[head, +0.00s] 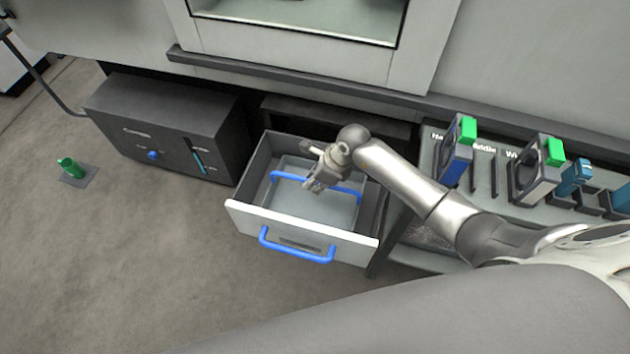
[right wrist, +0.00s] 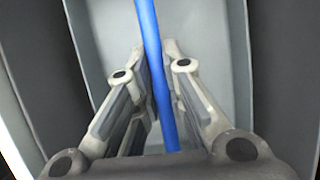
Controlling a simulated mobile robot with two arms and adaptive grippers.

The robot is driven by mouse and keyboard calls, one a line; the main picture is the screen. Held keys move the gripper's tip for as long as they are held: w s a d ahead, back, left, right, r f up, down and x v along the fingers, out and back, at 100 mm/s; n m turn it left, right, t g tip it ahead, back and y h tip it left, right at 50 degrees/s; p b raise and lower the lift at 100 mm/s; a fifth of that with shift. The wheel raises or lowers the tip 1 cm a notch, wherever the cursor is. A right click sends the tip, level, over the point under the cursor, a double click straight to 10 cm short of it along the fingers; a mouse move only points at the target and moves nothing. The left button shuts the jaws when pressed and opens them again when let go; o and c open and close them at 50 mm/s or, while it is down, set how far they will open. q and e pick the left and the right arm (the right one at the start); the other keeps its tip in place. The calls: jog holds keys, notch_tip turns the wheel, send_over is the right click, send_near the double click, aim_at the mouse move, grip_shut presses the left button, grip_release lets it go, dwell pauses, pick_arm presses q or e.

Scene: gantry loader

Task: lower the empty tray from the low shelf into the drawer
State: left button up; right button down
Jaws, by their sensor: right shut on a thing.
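The drawer (head: 358,249) is pulled open below the machine, with a pale front and a blue pull handle (head: 296,249). The grey tray (head: 300,201) is inside the drawer walls, and its floor looks empty. It also shows in the right wrist view (right wrist: 213,60). A blue bar handle (head: 343,190) spans the tray. My right gripper (head: 314,184) is over the tray, shut on this handle; the bar runs between the fingers in the right wrist view (right wrist: 158,70). I cannot tell whether the tray touches the drawer floor. My left gripper is not in view.
A dark cabinet (head: 165,120) with a blue knob stands left of the drawer. A green bottle-like object (head: 71,167) is on the floor at left. The floor before the drawer is clear.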

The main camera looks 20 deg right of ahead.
jog(key=shift+f+b, duration=0.5)
jog(key=shift+f, duration=0.1)
jog(key=c, duration=1.4)
grip_release()
jog(key=shift+c, duration=0.2)
jog(key=shift+s, duration=0.1)
jog(key=v, duration=1.2)
notch_tip(320, 180, up, 7)
jog(key=p, duration=0.4)
jog(key=shift+p, duration=0.3)
